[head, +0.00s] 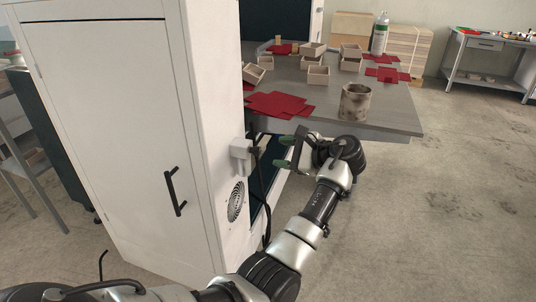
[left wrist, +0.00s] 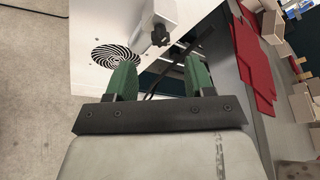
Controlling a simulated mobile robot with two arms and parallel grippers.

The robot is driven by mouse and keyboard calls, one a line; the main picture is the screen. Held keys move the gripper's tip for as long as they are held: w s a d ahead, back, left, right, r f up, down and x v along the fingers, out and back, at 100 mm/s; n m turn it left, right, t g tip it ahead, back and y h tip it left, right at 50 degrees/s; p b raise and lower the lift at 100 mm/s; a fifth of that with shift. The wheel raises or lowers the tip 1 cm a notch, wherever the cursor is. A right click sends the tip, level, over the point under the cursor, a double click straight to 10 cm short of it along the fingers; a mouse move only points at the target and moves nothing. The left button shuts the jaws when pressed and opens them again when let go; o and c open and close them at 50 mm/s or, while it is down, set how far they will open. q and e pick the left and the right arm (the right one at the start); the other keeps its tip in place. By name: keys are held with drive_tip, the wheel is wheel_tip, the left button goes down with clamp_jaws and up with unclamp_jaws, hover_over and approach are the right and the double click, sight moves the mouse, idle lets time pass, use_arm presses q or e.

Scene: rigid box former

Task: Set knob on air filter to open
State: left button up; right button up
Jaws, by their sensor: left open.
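The air filter (head: 241,150) is a small light grey unit on the side wall of the white cabinet. In the left wrist view the filter (left wrist: 154,14) is at the top, with a black knob (left wrist: 160,34) facing me. My left gripper (head: 285,152) is open and empty, to the right of the filter and apart from it. In the left wrist view its green fingertips (left wrist: 160,62) are spread, and the knob lies beyond the gap between them. The knob's exact setting cannot be told. My right gripper is not in view.
The white cabinet (head: 110,110) has a round vent (head: 236,201) below the filter. A dark cable hangs beside it. A grey table (head: 395,115) behind my gripper holds red card blanks (head: 280,104), small boxes and a cup (head: 355,102). The floor at right is clear.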

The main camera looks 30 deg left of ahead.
sight(259, 151)
use_arm(q)
drive_tip(key=x, duration=0.7)
drive_tip(key=shift+a+f, duration=0.15)
drive_tip(key=shift+a, duration=0.05)
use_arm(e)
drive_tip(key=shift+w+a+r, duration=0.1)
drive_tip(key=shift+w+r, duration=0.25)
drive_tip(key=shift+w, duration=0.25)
use_arm(q)
drive_tip(key=c, duration=0.9)
